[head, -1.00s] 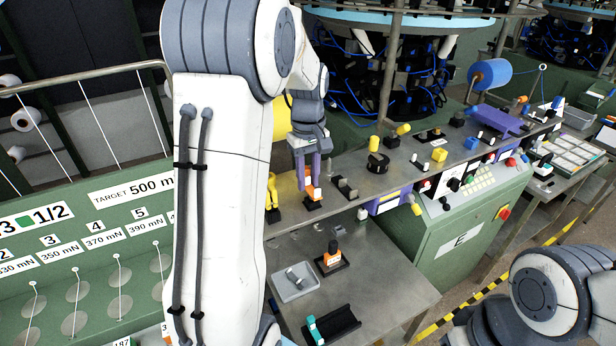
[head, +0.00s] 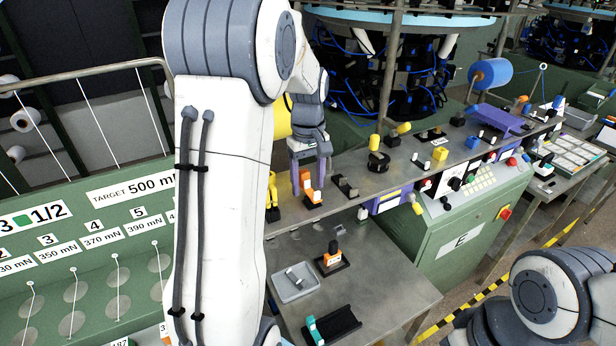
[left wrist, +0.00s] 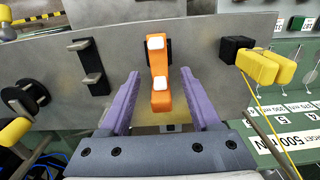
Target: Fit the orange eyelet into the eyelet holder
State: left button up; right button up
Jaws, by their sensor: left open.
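The orange eyelet (head: 306,177), with white parts, stands at the front edge of the long grey shelf. It also shows in the left wrist view (left wrist: 160,86), against a black base that looks like its holder (left wrist: 173,50). The eyelet partly covers this base, so I cannot tell how far it is seated. My left gripper (head: 310,190) has its two purple fingers open. In the left wrist view the fingers (left wrist: 161,103) lie on either side of the eyelet, with a gap on each side. The right gripper is not in view.
A yellow piece on a black base (head: 272,200) stands close to the left, and a grey two-pronged bracket (head: 347,187) close to the right. On the lower table are a grey tray (head: 294,283), an orange-and-black stand (head: 332,258) and a black cradle (head: 333,324).

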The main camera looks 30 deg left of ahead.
aim_at(308, 188)
pick_arm(q)
notch_tip(308, 188, up, 10)
jog(key=b, duration=0.2)
jog(key=shift+r, duration=0.25)
dwell(0.3)
